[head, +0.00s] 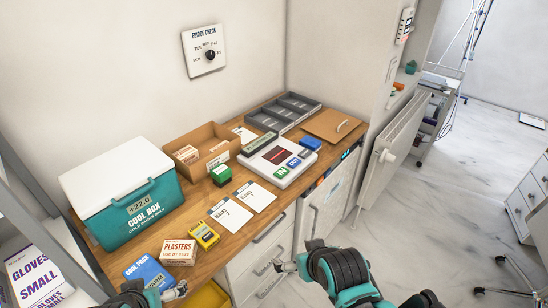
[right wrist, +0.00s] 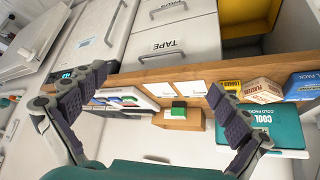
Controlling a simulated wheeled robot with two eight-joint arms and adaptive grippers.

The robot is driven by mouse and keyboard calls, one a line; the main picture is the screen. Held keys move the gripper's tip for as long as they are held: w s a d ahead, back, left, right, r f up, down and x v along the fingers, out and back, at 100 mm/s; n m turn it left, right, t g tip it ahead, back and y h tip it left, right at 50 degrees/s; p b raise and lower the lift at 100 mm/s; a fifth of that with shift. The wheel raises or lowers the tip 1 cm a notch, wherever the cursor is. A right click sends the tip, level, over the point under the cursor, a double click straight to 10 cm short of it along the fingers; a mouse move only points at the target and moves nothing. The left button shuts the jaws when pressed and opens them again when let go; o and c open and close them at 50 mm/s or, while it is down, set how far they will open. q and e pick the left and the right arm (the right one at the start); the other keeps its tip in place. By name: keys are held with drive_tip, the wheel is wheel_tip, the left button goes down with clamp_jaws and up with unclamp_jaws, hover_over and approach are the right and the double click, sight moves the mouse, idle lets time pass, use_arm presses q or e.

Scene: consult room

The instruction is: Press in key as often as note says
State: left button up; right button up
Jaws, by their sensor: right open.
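A white key device (head: 262,155) with a dark display lies on the wooden counter. Its green IN key (head: 281,172) is at the front, with blue keys, one marked OUT (head: 294,163), beside it. Two white paper notes (head: 231,213) lie in front of it; their small writing is unreadable. The device also shows in the right wrist view (right wrist: 122,101). My right gripper (head: 281,266) is open and empty, in front of the counter and apart from the keys. It also shows in the right wrist view (right wrist: 160,82). My left gripper (head: 177,292) is at the bottom left; its jaws are unclear.
A teal cool box (head: 138,215), a cardboard box (head: 190,142), a green stamp-like block (head: 221,174), a yellow box (head: 204,235), a plasters box (head: 178,252) and a grey tray (head: 290,108) crowd the counter. Drawers (head: 262,262) are below. A radiator (head: 393,155) stands right.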

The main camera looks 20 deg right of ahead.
clamp_jaws()
idle(1.3)
